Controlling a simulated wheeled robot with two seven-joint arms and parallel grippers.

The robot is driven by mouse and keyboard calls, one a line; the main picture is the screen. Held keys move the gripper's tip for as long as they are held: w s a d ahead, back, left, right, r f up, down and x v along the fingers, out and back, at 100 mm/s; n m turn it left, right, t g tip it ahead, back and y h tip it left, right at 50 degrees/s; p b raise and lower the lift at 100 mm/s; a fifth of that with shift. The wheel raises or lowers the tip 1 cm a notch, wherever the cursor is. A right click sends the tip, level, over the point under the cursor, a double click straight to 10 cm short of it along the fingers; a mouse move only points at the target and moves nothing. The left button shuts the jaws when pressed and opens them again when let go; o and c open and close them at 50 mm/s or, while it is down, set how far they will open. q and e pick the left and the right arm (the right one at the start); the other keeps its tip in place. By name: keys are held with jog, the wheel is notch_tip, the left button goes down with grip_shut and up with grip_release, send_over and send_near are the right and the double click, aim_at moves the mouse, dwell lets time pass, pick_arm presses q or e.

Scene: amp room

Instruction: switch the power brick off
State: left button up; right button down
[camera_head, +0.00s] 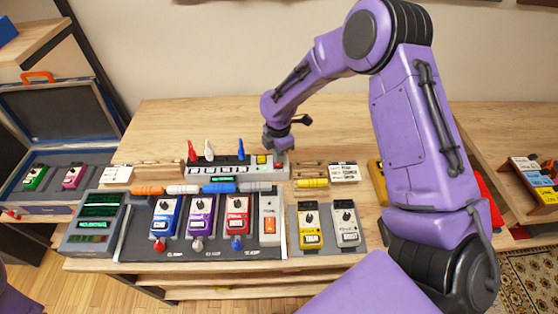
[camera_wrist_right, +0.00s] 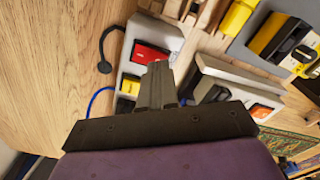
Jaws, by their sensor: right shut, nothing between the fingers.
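The power brick (camera_head: 215,172) is a long grey box at the back of the table, with red, white and blue plugs standing on it. A yellow piece (camera_head: 262,159) sits near its right end. In the right wrist view, that end of the brick (camera_wrist_right: 131,68) shows a red rocker switch (camera_wrist_right: 152,53). My right gripper (camera_head: 278,146) is over the brick's right end. Its fingers (camera_wrist_right: 157,74) are shut and empty, with the tips close to the red switch; whether they touch it is unclear. My left gripper is out of view.
A pedalboard (camera_head: 140,245) with blue, purple and red pedals and a white pedal with an orange switch (camera_head: 270,225) lies in front. Yellow and grey pedals stand on a mat (camera_head: 325,243) to the right. A black cable (camera_wrist_right: 104,48) runs beside the brick. Table behind is clear.

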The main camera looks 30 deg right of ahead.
jog(key=shift+f+b, duration=0.55)
jog(key=shift+f, duration=0.45)
dwell(0.8)
jog(key=shift+r, duration=0.1)
notch_tip(320, 180, up, 2)
jog(key=shift+w+p, duration=0.1)
jog(key=shift+p, duration=1.1)
notch_tip(320, 180, up, 2)
jog(key=shift+r+p, duration=0.25)
jog(key=shift+p, duration=1)
notch_tip(320, 180, up, 2)
jog(key=p, duration=0.2)
jog(key=shift+r+p, duration=0.25)
jog(key=shift+p, duration=0.05)
jog(key=shift+f, duration=0.1)
